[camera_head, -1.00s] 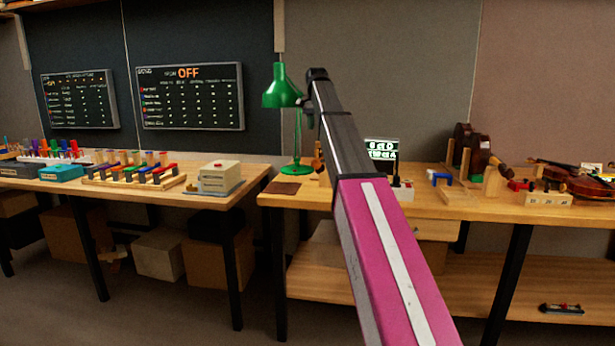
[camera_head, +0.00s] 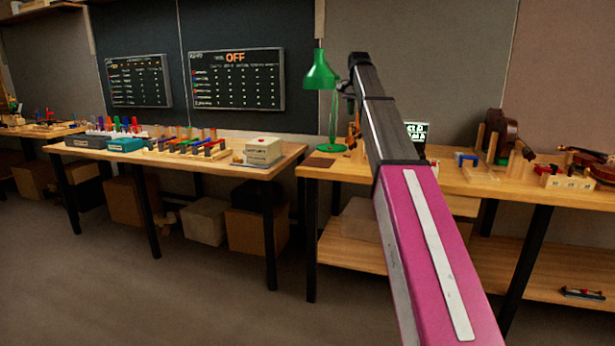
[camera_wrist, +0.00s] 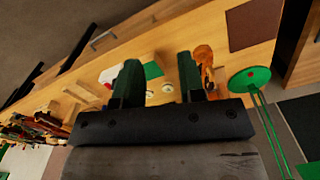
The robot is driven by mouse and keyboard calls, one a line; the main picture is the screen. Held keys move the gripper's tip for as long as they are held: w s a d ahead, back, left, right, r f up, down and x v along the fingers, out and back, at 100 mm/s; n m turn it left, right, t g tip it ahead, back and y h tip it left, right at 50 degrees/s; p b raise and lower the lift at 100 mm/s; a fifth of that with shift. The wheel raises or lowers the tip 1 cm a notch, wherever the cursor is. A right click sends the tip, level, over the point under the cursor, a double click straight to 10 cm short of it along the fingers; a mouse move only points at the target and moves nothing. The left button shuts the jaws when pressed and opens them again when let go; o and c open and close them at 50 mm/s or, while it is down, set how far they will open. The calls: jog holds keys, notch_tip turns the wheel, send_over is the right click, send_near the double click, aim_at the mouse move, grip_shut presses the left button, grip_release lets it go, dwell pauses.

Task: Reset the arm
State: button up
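My arm, with a pink section and a dark grey section, reaches from the bottom right up toward the violin bench (camera_head: 340,174) in the head view. My gripper (camera_wrist: 158,75) shows in the wrist view with its two dark fingers apart. Nothing is seen between the fingers; the bench top and small items on it show beyond them. In the head view the gripper's fingers are too small and hidden to make out.
A green lamp (camera_head: 320,78) stands near the arm's far end and also shows in the wrist view (camera_wrist: 248,80). Violins (camera_head: 585,158) and wooden blocks are at the right. A second bench (camera_head: 225,172) with coloured tools stands at the left. The floor in front is clear.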

jog(key=s+f+n, duration=0.1)
jog(key=s+f, duration=0.3)
jog(key=f, duration=0.7)
jog(key=s+f+n, duration=0.1)
jog(key=s+f, duration=0.3)
jog(key=f, duration=0.8)
jog(key=s+f+n, duration=0.1)
jog(key=s+f, duration=0.3)
jog(key=f, duration=0.7)
jog(key=s+f+n, duration=0.3)
jog(key=s+f, duration=2.1)
jog(key=shift+s+d+f+n, duration=0.15)
jog(key=shift+d+n, duration=0.05)
jog(key=shift+n, duration=0.2)
